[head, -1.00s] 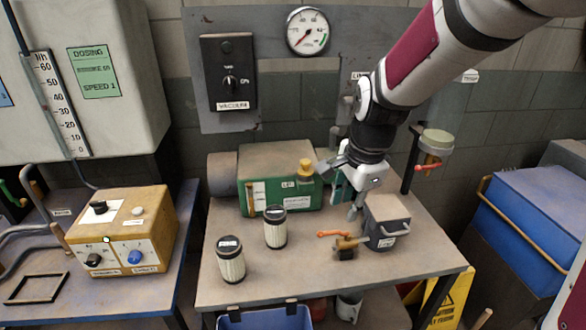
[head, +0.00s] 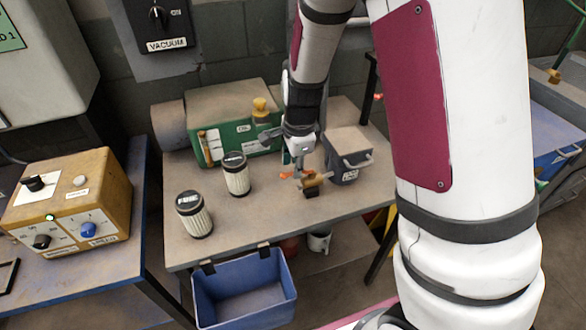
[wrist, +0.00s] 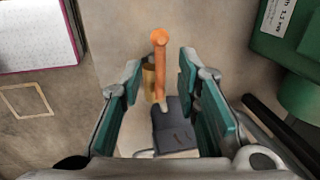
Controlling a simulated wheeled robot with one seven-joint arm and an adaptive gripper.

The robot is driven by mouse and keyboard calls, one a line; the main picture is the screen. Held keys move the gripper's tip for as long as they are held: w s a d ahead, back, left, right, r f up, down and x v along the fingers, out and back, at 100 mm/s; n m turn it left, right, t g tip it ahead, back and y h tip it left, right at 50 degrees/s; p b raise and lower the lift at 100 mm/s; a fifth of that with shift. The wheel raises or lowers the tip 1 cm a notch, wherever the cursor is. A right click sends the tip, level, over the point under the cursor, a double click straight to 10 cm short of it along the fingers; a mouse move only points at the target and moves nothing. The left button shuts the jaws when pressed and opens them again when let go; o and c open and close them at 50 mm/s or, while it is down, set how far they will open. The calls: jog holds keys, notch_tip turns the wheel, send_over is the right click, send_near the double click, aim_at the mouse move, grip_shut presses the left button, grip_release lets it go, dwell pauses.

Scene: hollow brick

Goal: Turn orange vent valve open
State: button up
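The vent valve (head: 313,181) is a small brass body on a dark base on the table, in front of the grey box. Its orange handle (head: 284,175) is partly hidden by my gripper (head: 298,166) in the head view. In the wrist view the orange handle (wrist: 159,62) points up the picture, with the brass body (wrist: 149,83) beside it. My gripper (wrist: 160,78) has its two teal-padded fingers spread, one on each side of the handle in the picture. I see a gap on both sides and no clear contact; their height difference is hard to tell.
The grey box (head: 347,158) with a handle stands close behind the valve. Two filter cartridges (head: 195,215) and (head: 236,174) stand to the left. The green pump (head: 225,118) is behind. A blue bin (head: 243,290) hangs at the table's front edge. The table's front is clear.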

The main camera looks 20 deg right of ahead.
jog(key=shift+w+f, duration=0.25)
jog(key=shift+f, duration=1)
jog(key=shift+c, duration=0.6)
grip_shut()
jog(key=shift+s, duration=0.1)
jog(key=s+d+n+g+y+p, duration=0.2)
jog(key=s+d+n, duration=0.2)
jog(key=n, duration=1.4)
jog(key=shift+s+d, duration=0.4)
jog(key=shift+d, duration=0.65)
